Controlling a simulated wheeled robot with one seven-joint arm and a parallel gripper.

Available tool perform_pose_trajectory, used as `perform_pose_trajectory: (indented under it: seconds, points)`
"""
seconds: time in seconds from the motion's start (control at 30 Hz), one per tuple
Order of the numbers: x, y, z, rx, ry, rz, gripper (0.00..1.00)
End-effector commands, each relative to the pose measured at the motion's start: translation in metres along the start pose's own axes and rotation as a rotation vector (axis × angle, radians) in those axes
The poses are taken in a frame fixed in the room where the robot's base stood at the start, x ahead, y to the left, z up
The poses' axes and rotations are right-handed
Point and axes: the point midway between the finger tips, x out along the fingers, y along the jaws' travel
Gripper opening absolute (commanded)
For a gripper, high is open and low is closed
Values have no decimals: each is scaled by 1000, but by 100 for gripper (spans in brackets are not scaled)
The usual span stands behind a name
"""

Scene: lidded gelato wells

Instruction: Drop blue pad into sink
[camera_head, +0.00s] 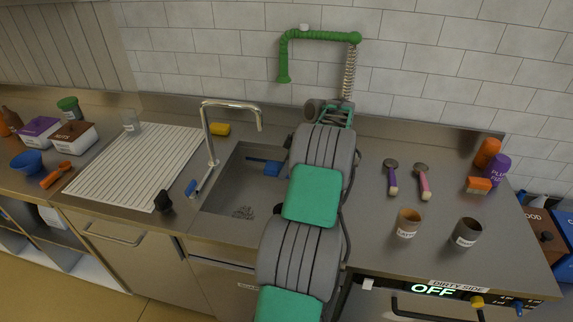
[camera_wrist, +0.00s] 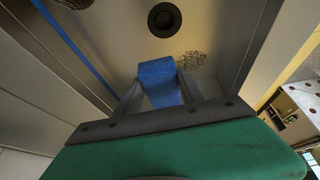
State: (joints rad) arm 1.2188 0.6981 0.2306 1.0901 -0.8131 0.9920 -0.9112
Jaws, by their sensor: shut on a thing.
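The blue pad (camera_wrist: 160,82) is between the two fingers of my gripper (camera_wrist: 160,95) in the wrist view. My gripper is shut on it, and the pad's far end reaches out past the fingertips. Below it lies the grey metal sink (camera_wrist: 215,28), with a round dark drain (camera_wrist: 164,19) ahead of the pad. In the head view the sink (camera_head: 225,195) is left of my arm, which hides its right part and my fingers. A blue flat piece (camera_head: 264,166) shows at the sink's back; I cannot tell whether it is the pad.
A tall faucet (camera_head: 212,130) stands at the sink's left edge, near a blue-handled brush (camera_head: 194,188). A yellow sponge (camera_head: 220,129) lies behind. A white ribbed drainboard (camera_head: 130,165) is further left.

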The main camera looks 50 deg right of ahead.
Motion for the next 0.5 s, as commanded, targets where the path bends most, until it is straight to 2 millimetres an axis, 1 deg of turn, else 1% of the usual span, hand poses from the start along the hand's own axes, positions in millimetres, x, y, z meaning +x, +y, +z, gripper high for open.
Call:
perform_pose_trajectory:
  seconds: [0.03, 0.5]
  points:
    - [12, 0, 6, 1, 0, 0, 0]
    - [71, 1, 33, 4, 0, 2, 0]
